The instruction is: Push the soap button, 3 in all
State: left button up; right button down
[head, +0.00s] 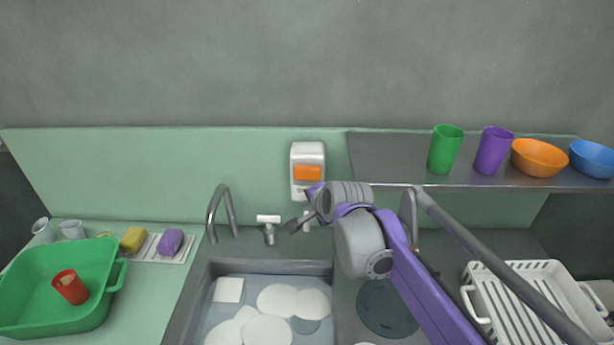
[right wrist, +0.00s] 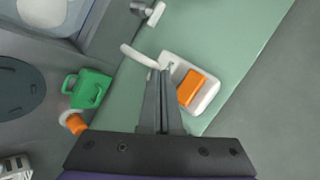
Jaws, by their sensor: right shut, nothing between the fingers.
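The soap dispenser (head: 298,154) is a white box on the green backsplash above the sink, with a large orange button (head: 307,172) on its front. In the right wrist view the dispenser (right wrist: 206,104) and its orange button (right wrist: 198,88) lie just beyond and right of my fingers. My left gripper is not in view.
Below are a sink (head: 270,268) with white dishes, a curved faucet (head: 214,215) and a white-topped tap (head: 268,219). A green tub (head: 105,300) stands left, a white dish rack (head: 552,270) right. A shelf (head: 385,178) at right holds cups and bowls. A green handled item (right wrist: 88,88) stands nearby.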

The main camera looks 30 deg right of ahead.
aim_at(307, 178)
jog(key=shift+w+d, duration=0.1)
jog(key=w+d, duration=0.4)
jog(key=w, duration=0.3)
jog(key=shift+w+d, duration=0.15)
jog(key=shift+d, duration=0.1)
dwell(1.9)
jog(key=shift+w+d, duration=0.2)
jog(key=shift+w, duration=0.15)
jog(key=shift+w+d, duration=0.4)
jog(key=shift+w, duration=0.25)
dwell(0.9)
jog(key=shift+s+a, duration=0.35)
jog(key=shift+s, duration=0.25)
jog(key=shift+s+a, duration=0.25)
jog(key=shift+s, duration=0.2)
jog(key=shift+s+a, duration=0.45)
jog(key=shift+s, duration=0.25)
jog(key=shift+s+a, duration=0.45)
jog(key=shift+s, duration=0.25)
jog(key=shift+s+a, duration=0.45)
jog(key=shift+s, duration=0.25)
